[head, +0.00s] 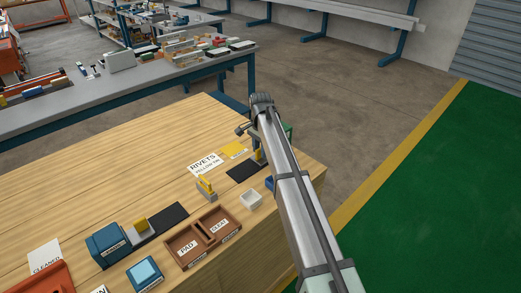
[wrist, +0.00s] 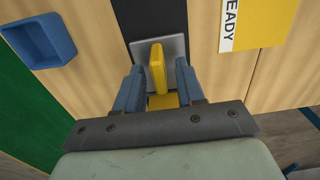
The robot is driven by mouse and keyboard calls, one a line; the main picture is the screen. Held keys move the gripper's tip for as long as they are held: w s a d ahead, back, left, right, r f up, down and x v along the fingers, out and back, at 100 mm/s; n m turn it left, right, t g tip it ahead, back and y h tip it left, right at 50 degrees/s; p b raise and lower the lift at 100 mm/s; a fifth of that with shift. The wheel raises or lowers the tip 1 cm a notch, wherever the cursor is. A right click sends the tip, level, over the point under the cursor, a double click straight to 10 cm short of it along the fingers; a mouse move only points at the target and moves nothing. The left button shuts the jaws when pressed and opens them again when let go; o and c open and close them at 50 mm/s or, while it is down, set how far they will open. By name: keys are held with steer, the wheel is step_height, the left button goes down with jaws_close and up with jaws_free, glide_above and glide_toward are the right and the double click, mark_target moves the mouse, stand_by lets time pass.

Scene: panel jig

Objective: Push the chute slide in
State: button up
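A slide with an upright yellow handle (wrist: 157,68) on a grey plate (wrist: 176,46) sits at the near end of a black strip (wrist: 157,14) in the wrist view. My gripper (wrist: 158,76) is open, one finger on each side of the handle, with gaps visible. My fingers are mostly hidden in the head view.
A blue tray (wrist: 40,40) and a yellow card (wrist: 262,20) lie on either side of the strip.

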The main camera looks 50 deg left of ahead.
step_height(320, 180, up, 14)
steer(key=shift+f, duration=0.25)
stand_by(0.7)
